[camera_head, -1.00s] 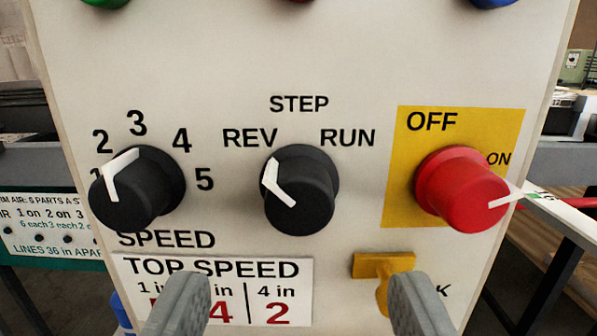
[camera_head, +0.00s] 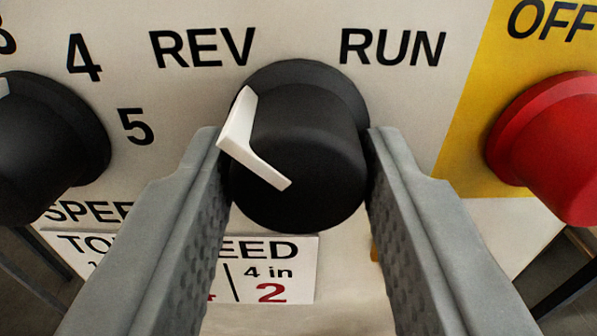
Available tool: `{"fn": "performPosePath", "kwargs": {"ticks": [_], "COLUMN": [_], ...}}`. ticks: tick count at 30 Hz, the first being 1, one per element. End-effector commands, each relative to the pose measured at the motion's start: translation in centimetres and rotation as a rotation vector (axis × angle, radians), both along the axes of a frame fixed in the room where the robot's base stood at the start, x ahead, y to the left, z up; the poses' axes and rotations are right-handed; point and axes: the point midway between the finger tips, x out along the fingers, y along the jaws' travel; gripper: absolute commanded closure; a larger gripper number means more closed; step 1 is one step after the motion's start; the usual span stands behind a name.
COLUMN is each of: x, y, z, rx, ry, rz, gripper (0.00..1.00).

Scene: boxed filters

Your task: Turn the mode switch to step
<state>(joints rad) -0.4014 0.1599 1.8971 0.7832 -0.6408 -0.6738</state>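The mode switch (camera_head: 305,150) is a black round knob with a white pointer, under the printed words REV and RUN. The pointer (camera_head: 245,145) slants up and left, toward REV. The word STEP is outside the view now. My gripper (camera_head: 298,165) has one grey finger on each side of the knob. Both fingers lie close against its sides, with no clear gap, so it looks shut on the knob. The left finger is beside the pointer's outer end. The knob's base is partly hidden by its own body.
The black speed knob (camera_head: 45,140) is at the left, and the red on/off knob (camera_head: 560,150) on its yellow plate is at the right. A TOP SPEED label (camera_head: 270,270) is below, partly hidden by my left finger.

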Motion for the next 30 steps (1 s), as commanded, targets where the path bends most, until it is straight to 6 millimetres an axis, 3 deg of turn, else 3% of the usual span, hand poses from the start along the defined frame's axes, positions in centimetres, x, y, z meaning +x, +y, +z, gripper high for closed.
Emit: {"fn": "performPosePath", "kwargs": {"ticks": [1, 3, 16, 30], "x": [0.0, 0.0, 0.0, 0.01], "y": [0.0, 0.0, 0.02, 0.08], "z": [0.0, 0.01, 0.02, 0.06], "rx": [0.0, 0.0, 0.077, 0.447], "ry": [0.0, 0.0, -0.003, -0.016], "rz": [0.0, 0.0, 0.0, 0.0], "gripper": [0.78, 0.89, 0.89, 0.89]}}
